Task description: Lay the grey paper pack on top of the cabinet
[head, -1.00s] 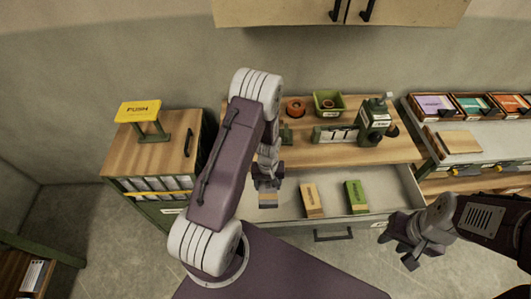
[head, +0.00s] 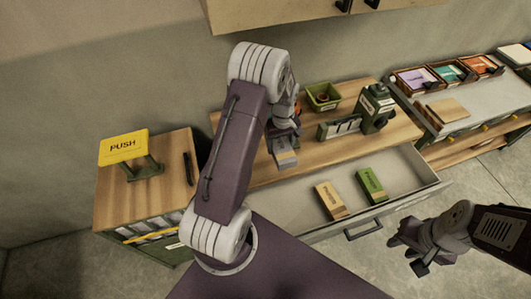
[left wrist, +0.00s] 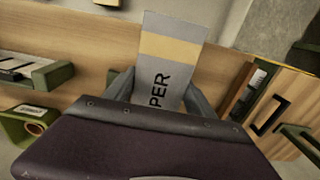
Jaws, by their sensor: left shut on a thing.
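My left gripper (head: 283,138) is shut on the grey paper pack (head: 286,158), above the near edge of the desk. In the left wrist view the pack (left wrist: 168,68) is grey with a tan band and the letters "PER", with a finger at each side. The cabinet (head: 115,196) stands at the left in the head view, with a wooden top and binders in its front. The pack is to the right of the cabinet, apart from it. My right gripper (head: 412,252) looks open and empty, in front of the drawer's right side.
A yellow PUSH sign (head: 123,147) on a green stand occupies the back of the cabinet top; the front is mostly bare. An open drawer (head: 300,205) holds a tan pack (head: 331,200) and a green pack (head: 371,186). A green stamping device (head: 376,108) stands on the desk.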

